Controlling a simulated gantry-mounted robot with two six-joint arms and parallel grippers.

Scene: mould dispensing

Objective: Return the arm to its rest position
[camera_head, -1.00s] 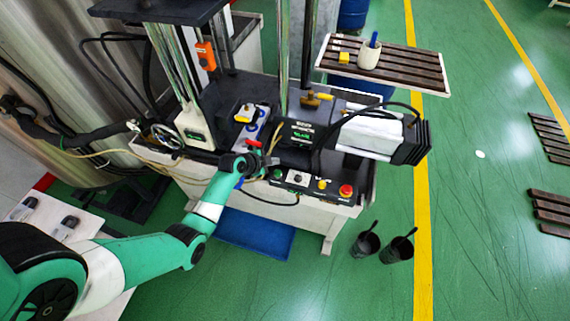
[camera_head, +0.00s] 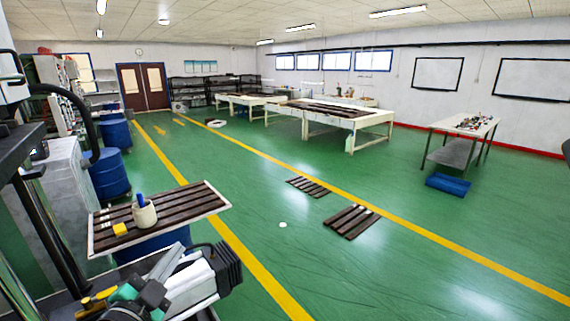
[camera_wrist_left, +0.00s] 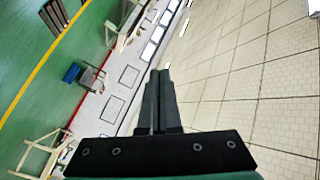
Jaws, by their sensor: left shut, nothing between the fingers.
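My left gripper (camera_wrist_left: 159,82) points away from the wrist in the left wrist view. Its two dark fingers lie together with nothing between them. Beyond them are the far wall and the tiled ceiling, seen tilted, and nothing touches the fingers. In the head view, green and dark grey parts of my left arm (camera_head: 126,293) show at the bottom left, in front of the machine. The fingers are hard to make out there. My right gripper is in neither view.
A slatted board (camera_head: 203,200) holds a white cup (camera_head: 144,216) and a yellow block (camera_head: 120,230). Blue drums (camera_head: 108,177) stand at left. Slatted pallets (camera_head: 351,221) lie on the green floor. Tables (camera_head: 346,117) stand farther back.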

